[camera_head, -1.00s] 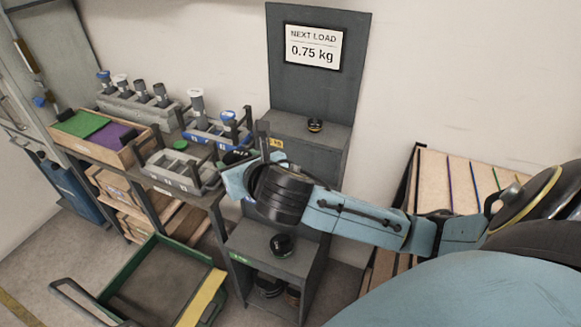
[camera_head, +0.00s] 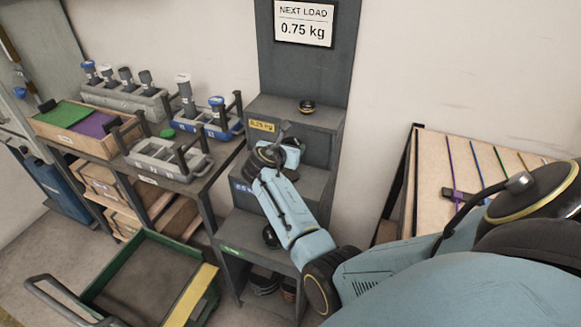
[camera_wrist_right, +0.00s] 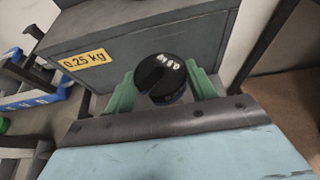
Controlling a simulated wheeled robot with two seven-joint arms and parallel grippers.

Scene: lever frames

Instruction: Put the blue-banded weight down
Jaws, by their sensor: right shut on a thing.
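My right gripper (camera_head: 291,153) is over the middle step of the dark stepped stand (camera_head: 318,188), at the step with the blue label. In the right wrist view its green fingers (camera_wrist_right: 163,88) are shut on a black slotted weight (camera_wrist_right: 160,78) with white marks on top. My left gripper is not in view.
A small weight (camera_head: 306,107) stands on the top step, by the yellow 0.25 kg label (camera_head: 262,126). Another weight (camera_head: 271,237) stands on the bottom step, close to my arm. The sign (camera_head: 304,23) reads 0.75 kg. A green-rimmed cart (camera_head: 150,240) is at lower left.

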